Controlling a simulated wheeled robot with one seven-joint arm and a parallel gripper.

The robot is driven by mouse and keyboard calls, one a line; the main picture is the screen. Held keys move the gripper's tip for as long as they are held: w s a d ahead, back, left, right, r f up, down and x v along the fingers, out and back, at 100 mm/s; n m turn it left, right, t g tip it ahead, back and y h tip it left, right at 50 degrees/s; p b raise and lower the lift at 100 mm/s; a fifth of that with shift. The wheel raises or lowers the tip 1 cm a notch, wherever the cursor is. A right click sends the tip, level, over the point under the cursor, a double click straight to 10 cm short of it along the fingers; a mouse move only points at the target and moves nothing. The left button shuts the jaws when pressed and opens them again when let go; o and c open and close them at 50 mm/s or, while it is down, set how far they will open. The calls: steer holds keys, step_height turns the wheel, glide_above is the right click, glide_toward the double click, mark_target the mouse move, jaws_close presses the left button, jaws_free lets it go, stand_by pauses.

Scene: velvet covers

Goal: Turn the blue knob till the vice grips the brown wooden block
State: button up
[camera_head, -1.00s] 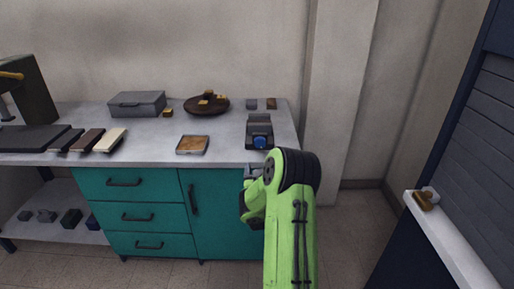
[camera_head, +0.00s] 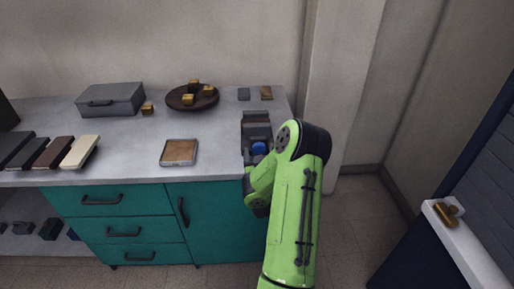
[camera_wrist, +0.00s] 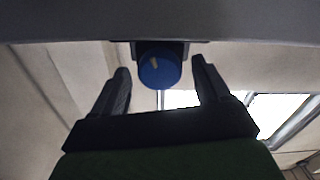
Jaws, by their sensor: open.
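The dark vice (camera_head: 256,118) stands at the right end of the bench, with its blue knob (camera_head: 259,148) facing the front edge. In the wrist view the round blue knob (camera_wrist: 158,72) has a yellow mark and lies between the lines of the two fingers. My gripper (camera_wrist: 160,66) is open, with a finger on each side of the knob; I see no contact. In the head view my arm partly covers the knob's front and the gripper. A small brown block (camera_head: 266,92) lies on the bench behind the vice. Whether a block sits between the jaws is unclear.
A small grey block (camera_head: 243,94) lies beside the brown one. A shallow tray (camera_head: 180,152), a round dish (camera_head: 175,99) with golden cubes, and a grey case (camera_head: 110,99) stand left. The bench (camera_head: 215,130) between tray and vice is clear. A white ledge (camera_head: 465,250) is at right.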

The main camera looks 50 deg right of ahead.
steer(key=c, duration=1)
steer(key=shift+m, duration=1.3)
steer(key=shift+c, duration=0.2)
steer(key=o, duration=1)
steer(key=shift+o, duration=0.2)
steer(key=shift+f, duration=0.1)
